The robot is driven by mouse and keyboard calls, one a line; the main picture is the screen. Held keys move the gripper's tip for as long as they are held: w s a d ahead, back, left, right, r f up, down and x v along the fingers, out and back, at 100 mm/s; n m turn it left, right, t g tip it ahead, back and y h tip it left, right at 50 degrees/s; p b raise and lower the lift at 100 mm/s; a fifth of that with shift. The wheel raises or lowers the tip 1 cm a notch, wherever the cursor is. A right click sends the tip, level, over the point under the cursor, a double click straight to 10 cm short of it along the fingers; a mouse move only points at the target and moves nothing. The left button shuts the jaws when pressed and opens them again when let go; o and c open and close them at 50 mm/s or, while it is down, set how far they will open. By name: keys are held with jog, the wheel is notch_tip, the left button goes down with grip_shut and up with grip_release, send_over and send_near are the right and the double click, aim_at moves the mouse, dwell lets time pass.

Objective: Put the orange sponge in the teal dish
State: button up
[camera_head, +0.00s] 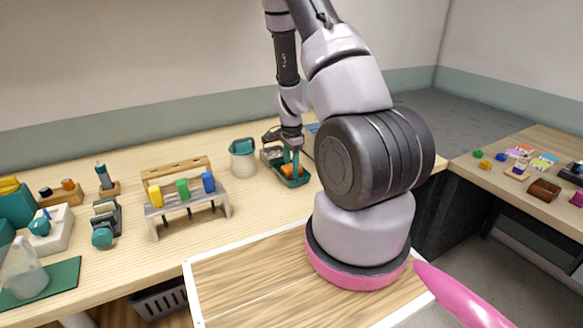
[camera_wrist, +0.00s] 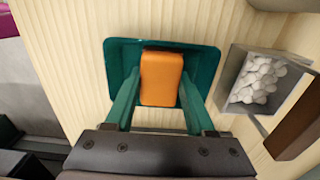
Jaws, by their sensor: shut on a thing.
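The orange sponge (camera_wrist: 161,78) is a rounded block between the two teal fingertips of my gripper (camera_wrist: 160,80). The fingertips close on its two long sides. The teal dish (camera_wrist: 207,66) lies behind and around the sponge in the wrist view, and the sponge is within its outline. In the head view the dish (camera_head: 300,183) sits on the wooden bench below my gripper (camera_head: 291,163), with a bit of the orange sponge (camera_head: 287,170) showing. I cannot tell whether the sponge touches the dish floor.
A grey box of white balls (camera_wrist: 255,80) stands right of the dish in the wrist view, beside a brown block (camera_wrist: 292,130). In the head view a teal-lidded jar (camera_head: 243,160) and a rack with coloured blocks (camera_head: 187,200) stand to the left.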

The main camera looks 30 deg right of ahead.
jog(key=o, duration=1.3)
jog(key=shift+f, duration=0.1)
notch_tip(320, 180, up, 13)
notch_tip(320, 180, up, 18)
jog(key=n+t+y, duration=0.2)
jog(key=n+t, duration=0.1)
jog(key=n, duration=0.3)
send_over(291, 166)
jog(key=s+a, duration=0.5)
jog(key=a, duration=0.3)
jog(key=s+a+r+n+t, duration=0.1)
jog(key=s+r+n, duration=0.1)
jog(key=s+r, duration=0.2)
jog(key=s+a+r+n+t, duration=0.1)
jog(key=s+a+r+n, duration=0.1)
jog(key=s, duration=0.4)
jog(key=s+a+r+n+t, duration=0.2)
jog(key=s+r+n, duration=0.1)
jog(key=r, duration=0.3)
jog(key=shift+s+a+r+n, duration=0.1)
jog(key=shift+s+n, duration=0.2)
jog(key=shift+s, duration=0.6)
